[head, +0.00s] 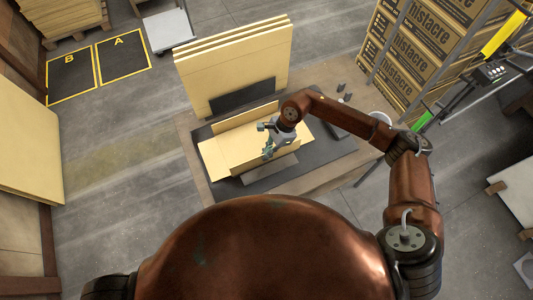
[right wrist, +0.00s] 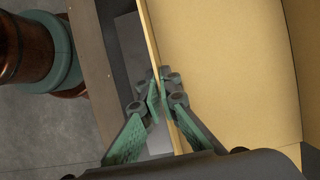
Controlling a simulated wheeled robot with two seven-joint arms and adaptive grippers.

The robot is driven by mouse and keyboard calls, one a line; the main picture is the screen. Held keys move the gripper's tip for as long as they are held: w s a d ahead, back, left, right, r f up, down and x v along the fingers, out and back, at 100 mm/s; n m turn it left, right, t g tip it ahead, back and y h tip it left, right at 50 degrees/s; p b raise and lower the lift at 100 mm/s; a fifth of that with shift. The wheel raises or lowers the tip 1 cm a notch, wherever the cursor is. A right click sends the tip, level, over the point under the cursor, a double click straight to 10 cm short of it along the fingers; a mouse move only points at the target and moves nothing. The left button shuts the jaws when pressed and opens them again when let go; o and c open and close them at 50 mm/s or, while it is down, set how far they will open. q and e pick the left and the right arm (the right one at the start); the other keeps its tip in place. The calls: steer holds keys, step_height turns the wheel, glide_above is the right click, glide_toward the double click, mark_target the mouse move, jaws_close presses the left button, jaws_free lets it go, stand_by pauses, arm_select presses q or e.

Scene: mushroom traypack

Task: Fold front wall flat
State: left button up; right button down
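The yellow cardboard tray blank (head: 213,156) lies on a dark mat (head: 342,148) on the table. Its back wall (head: 246,116) stands up, and the left flap lies out flat. The front wall (head: 258,165) is raised along the near side, partly covered by my right gripper (head: 268,150). In the right wrist view my right gripper (right wrist: 163,88) has its green-padded fingers drawn together on either side of the front wall's edge (right wrist: 152,45), with the thin board between the tips. My left gripper is not in view.
Large cardboard sheets (head: 232,65) stand upright behind the tray. A dark panel (head: 243,95) leans in front of them. Small dark items (head: 342,90) lie at the table's back right. A rack of boxes (head: 430,45) stands farther right. Open floor lies left.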

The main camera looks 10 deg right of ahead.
stand_by(0.4)
steer(key=t+b, duration=0.1)
steer(key=s+t+b, duration=0.1)
steer(key=s+t+y+b, duration=0.1)
steer(key=shift+d+f+n, duration=0.3)
steer(key=shift+d+f, duration=0.05)
steer(key=shift+f, duration=0.05)
steer(key=shift+s+d+f+t+y+b, duration=0.15)
steer(key=shift+s+f+t+y+b, duration=0.15)
steer(key=shift+s+t+b, duration=0.65)
steer(key=shift+d+n+t+y+b, duration=0.15)
steer(key=shift+n+t+y+b, duration=0.2)
steer(key=shift+t+b, duration=0.75)
steer(key=shift+g, duration=0.35)
steer(key=c, duration=2.2)
jaws_free()
steer(key=v, duration=1.2)
